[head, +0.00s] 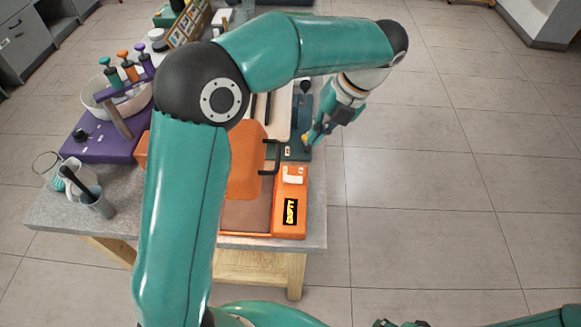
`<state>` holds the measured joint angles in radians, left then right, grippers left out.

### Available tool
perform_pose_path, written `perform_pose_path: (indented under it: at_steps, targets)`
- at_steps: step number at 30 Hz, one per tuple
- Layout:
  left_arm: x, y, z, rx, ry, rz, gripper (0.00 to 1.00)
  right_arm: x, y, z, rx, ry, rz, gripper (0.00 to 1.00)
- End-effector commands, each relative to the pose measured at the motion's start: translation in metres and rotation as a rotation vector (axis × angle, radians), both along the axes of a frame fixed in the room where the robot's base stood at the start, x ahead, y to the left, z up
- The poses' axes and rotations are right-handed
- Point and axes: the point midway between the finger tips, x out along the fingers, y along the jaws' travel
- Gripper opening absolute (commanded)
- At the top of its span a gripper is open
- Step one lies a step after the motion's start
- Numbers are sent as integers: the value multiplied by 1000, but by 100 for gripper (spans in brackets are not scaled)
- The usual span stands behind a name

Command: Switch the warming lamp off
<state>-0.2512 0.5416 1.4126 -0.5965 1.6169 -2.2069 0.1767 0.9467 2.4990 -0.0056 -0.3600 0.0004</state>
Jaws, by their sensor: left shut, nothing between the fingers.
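I cannot pick out the warming lamp for certain. An orange appliance (289,215) with a lifted orange lid (246,165) and an "EMPTY" label sits at the front of the bench. It has a white switch-like part (293,174) on its right side. A dark green unit (297,153) lies just behind it. My left gripper (307,139) is shut and empty, pointing down at the dark green unit's right end; I cannot tell if it touches. My left arm hides much of the bench. Only dark parts at the bottom edge may belong to my right gripper.
A purple stand (103,142) with a bowl and coloured-handled tools is at the left of the bench (140,228). The tiled floor right of the bench is clear.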

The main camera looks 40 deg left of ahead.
Motion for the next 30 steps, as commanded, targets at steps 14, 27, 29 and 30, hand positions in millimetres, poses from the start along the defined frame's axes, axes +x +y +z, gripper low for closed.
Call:
perform_pose_path:
  at_steps: [14, 27, 29, 30]
  targets:
    - [-7, 12, -20, 0, 2, 13, 0, 0, 0, -2, 0, 0, 0, 59]
    - [-25, 41, -98, 0, 4, 14, 0, 0, 0, -3, 0, 0, 0, 59]
    - [-27, 44, -107, 0, 4, 12, 0, 0, 0, -2, 0, 0, 0, 59]
    - [-28, 46, -112, 0, 4, 12, 0, 0, 0, -2, 0, 0, 0, 59]
